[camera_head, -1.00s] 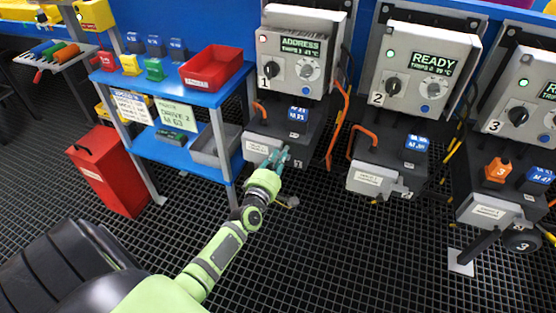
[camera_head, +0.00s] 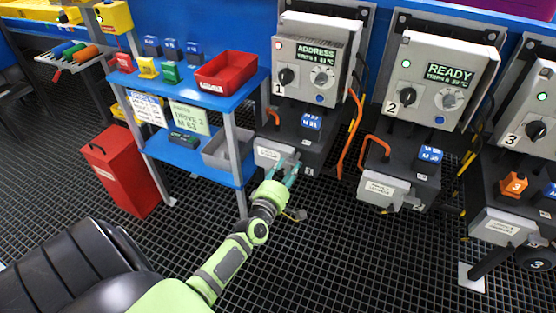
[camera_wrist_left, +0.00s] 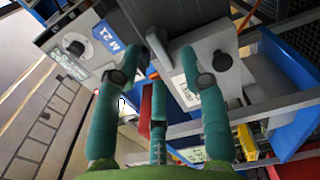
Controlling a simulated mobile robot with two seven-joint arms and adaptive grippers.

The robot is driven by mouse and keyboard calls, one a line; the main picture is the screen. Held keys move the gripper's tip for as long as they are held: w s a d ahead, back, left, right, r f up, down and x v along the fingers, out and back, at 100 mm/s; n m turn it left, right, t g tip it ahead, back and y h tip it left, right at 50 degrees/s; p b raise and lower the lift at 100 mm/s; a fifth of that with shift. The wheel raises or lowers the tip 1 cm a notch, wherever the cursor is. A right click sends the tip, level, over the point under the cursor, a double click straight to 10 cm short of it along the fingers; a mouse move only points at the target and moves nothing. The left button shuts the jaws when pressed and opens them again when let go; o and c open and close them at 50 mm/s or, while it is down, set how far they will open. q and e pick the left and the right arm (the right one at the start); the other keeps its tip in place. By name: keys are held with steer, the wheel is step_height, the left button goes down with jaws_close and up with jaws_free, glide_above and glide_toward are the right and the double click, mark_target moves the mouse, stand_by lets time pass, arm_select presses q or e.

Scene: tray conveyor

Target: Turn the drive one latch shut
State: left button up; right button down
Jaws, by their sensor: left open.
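Drive one is the dark unit (camera_head: 290,143) under the panel reading ADDRESS (camera_head: 313,68), marked 1. It carries a blue module (camera_head: 312,121), which shows M 21 in the left wrist view (camera_wrist_left: 107,38). A small orange lever (camera_head: 273,117) is at its left side, probably the latch. A grey block (camera_head: 268,154) with a white label is at its lower front; it also shows in the left wrist view (camera_wrist_left: 208,55). My left gripper (camera_head: 287,168) is open and empty at this block's lower right. Its teal fingers hide part of the block; I cannot tell whether they touch it.
A blue shelf (camera_head: 215,98) with a red tray (camera_head: 226,72) and a grey bin (camera_head: 225,148) stands left of drive one. A red cabinet (camera_head: 122,170) is further left. Drive two (camera_head: 405,168) is to the right, with orange cables between.

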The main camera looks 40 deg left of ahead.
arm_select(q)
steer(key=v, duration=1)
arm_select(e)
steer(key=shift+w, duration=0.15)
